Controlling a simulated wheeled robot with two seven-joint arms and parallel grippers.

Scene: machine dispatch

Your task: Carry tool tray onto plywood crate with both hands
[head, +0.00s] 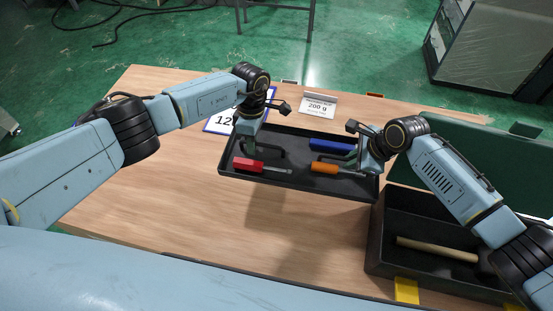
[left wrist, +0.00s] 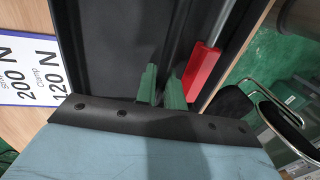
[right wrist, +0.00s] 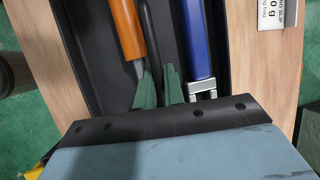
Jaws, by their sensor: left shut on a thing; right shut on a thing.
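The black tool tray (head: 290,184) is in the middle of the head view, over the wooden table. It holds a red-handled tool (head: 248,165), an orange-handled tool (head: 324,168) and a blue-handled tool (head: 330,146). My left gripper (head: 248,150) is shut on the tray's left handle; its green fingers (left wrist: 162,90) show close together in the left wrist view. My right gripper (head: 353,160) is shut on the right handle (right wrist: 147,45). I cannot tell whether the tray is clear of the tabletop. I do not see a plywood crate.
A black open box (head: 385,258) with a wooden-handled mallet (head: 435,249) stands at the right, close to the tray's front right corner. A blue-edged sign (head: 222,121) and a 200 g placard (head: 318,106) are behind the tray. The table's (head: 190,215) front left is clear.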

